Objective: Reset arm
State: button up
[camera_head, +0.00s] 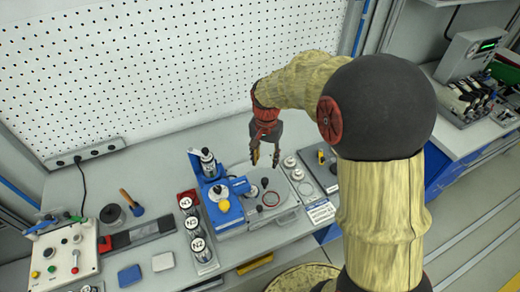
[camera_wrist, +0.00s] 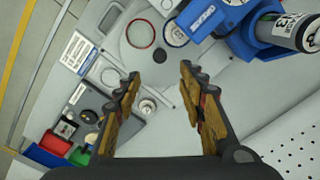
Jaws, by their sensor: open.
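My gripper (camera_head: 264,155) hangs above the workbench, over the back of the grey fixture plate (camera_head: 262,207). In the wrist view my gripper (camera_wrist: 160,88) has its two brown-padded fingers spread apart with nothing between them. My arm is bent, with its upper part rising at the right of the head view. The bench top and the grey plate with a red ring (camera_wrist: 140,33) show beyond the fingertips. The fingers touch nothing that I can see.
A blue device (camera_head: 222,205) holding a cylinder stands left of the gripper. A control box (camera_head: 68,252) is at the far left. A white pegboard (camera_head: 170,70) rises behind the bench.

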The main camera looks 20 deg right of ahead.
jog(key=s+a+r+n+t+b, duration=0.2)
jog(key=s+a+r+n+b, duration=0.1)
jog(key=s, duration=0.7)
jog(key=s+a+r+n+t+b, duration=0.3)
jog(key=s+r+n, duration=0.3)
jog(key=s, duration=0.5)
notch_tip(320, 180, up, 2)
jog(key=shift+a+r+t+b, duration=0.1)
jog(key=shift+a+t+b, duration=0.2)
jog(key=shift+b, duration=0.15)
